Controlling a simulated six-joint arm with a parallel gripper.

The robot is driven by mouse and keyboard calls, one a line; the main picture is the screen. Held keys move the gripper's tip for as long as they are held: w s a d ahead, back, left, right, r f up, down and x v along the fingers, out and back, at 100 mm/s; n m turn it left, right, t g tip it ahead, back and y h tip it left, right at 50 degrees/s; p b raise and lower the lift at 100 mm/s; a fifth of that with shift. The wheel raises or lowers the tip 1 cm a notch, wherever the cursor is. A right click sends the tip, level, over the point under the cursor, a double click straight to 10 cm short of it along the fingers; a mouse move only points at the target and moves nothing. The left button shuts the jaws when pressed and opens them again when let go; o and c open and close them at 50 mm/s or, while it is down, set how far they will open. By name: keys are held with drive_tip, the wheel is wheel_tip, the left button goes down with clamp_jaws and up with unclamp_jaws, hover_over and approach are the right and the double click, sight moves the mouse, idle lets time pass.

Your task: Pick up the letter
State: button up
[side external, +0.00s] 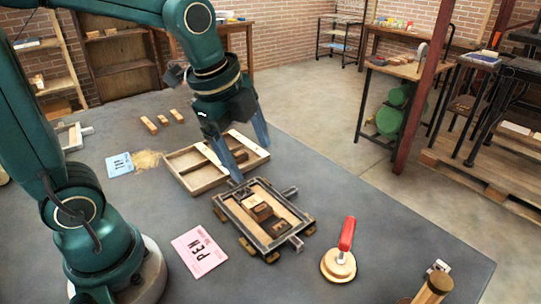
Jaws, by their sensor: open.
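Wooden letter blocks (263,211) sit inside a dark-framed press bed (288,248) in the middle of the table. Which of them is the letter cannot be told at this size. More wooden pieces lie in a shallow compartmented wooden tray (197,184) behind the bed. My gripper (252,160) is open and points down, above the near right part of the tray and behind the press bed. Nothing shows between its fingers. The fingers hide part of the tray.
A pink card (200,252) lies left of the bed, and a blue card (120,165) lies farther back. A red-handled round wooden tool (339,263) stands at right. Small wooden blocks (163,120) lie at the back. The right side of the grey table (400,235) is mostly clear.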

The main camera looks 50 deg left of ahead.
sight(261, 208)
drive_tip(key=w+f+m+g, duration=0.1)
drive_tip(key=f, duration=0.2)
drive_tip(key=w+a+f+m+g, duration=0.1)
drive_tip(key=f, duration=0.2)
drive_tip(key=w+f+m+g, duration=0.1)
drive_tip(key=f, duration=0.2)
drive_tip(key=shift+w+a+f, duration=0.2)
drive_tip(key=shift+w+a, duration=0.05)
drive_tip(key=shift+s+f+g, duration=0.1)
drive_tip(key=shift+f+g, duration=0.2)
drive_tip(key=shift+f, duration=2.45)
clamp_jaws()
drive_tip(key=shift+r, duration=0.1)
